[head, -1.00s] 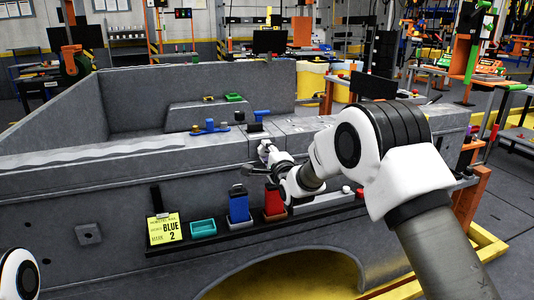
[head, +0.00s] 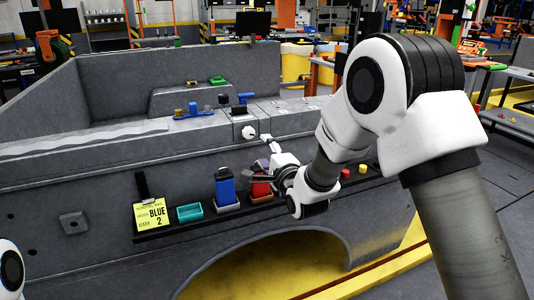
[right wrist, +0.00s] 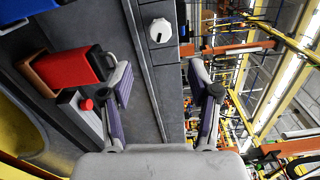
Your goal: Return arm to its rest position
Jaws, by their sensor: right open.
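My right arm comes in from the right in the head view, bent at the elbow and still reaching toward the grey bed wall. My right gripper (head: 257,157) is in front of the wall, just below its ledge and by the red container (head: 261,185), which it partly covers. In the right wrist view the gripper (right wrist: 161,82) has its two fingers wide apart with nothing between them. A white knob (head: 249,132) sits on the ledge, apart from the fingers; it also shows in the right wrist view (right wrist: 160,30). My left gripper is out of view.
The bed wall (head: 110,185) holds a dark shelf with a yellow card (head: 151,215), a teal tray (head: 190,212) and a blue container (head: 225,186). A blue-handled part (head: 193,111) lies on the ledge.

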